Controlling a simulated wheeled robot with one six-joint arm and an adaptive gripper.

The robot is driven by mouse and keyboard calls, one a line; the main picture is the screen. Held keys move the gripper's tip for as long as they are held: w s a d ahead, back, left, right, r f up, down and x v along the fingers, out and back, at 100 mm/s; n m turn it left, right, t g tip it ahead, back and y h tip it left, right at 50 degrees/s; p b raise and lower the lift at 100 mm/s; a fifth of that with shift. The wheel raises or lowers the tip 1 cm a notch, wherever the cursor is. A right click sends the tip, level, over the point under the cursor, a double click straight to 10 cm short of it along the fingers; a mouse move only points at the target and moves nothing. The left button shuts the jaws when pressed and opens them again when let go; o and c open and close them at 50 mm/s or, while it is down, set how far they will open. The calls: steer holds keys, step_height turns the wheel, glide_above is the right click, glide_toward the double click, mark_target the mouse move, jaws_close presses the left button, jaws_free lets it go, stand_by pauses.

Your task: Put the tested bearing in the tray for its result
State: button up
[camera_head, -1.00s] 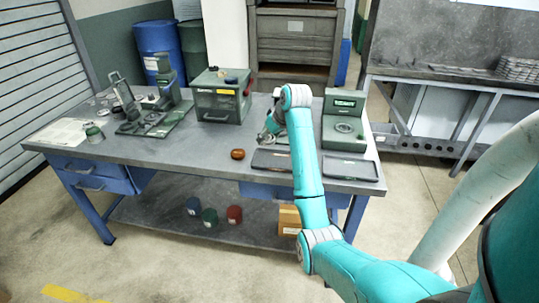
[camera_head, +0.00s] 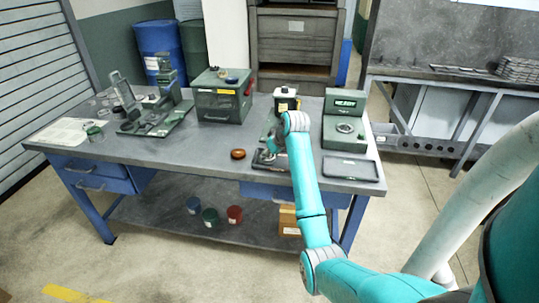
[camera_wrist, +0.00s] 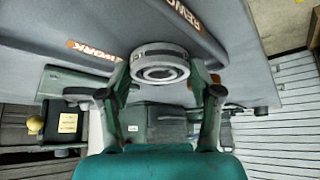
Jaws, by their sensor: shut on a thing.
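The bearing (camera_wrist: 160,66), a pale metal ring, is held between the two fingers of my gripper (camera_wrist: 162,80) in the wrist view. Behind it is a dark grey tray (camera_wrist: 235,75) with orange-brown REWORK lettering. Whether the bearing touches the tray cannot be told. In the head view my gripper (camera_head: 272,146) is low over the left dark tray (camera_head: 262,163) at the table's front; the arm partly hides this tray, and the bearing is not clear there. A second dark tray (camera_head: 350,170) lies to the right and looks empty. The green tester (camera_head: 345,140) stands behind it.
A small brown round dish (camera_head: 238,154) sits just left of the left tray. A black and white device (camera_head: 286,102) stands behind my wrist. A green box (camera_head: 222,101) and a green press (camera_head: 165,95) stand farther left.

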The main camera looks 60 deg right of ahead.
steer(key=o, duration=1.4)
steer(key=shift+c, duration=0.2)
steer(key=v, duration=1.2)
steer(key=shift+s, duration=0.1)
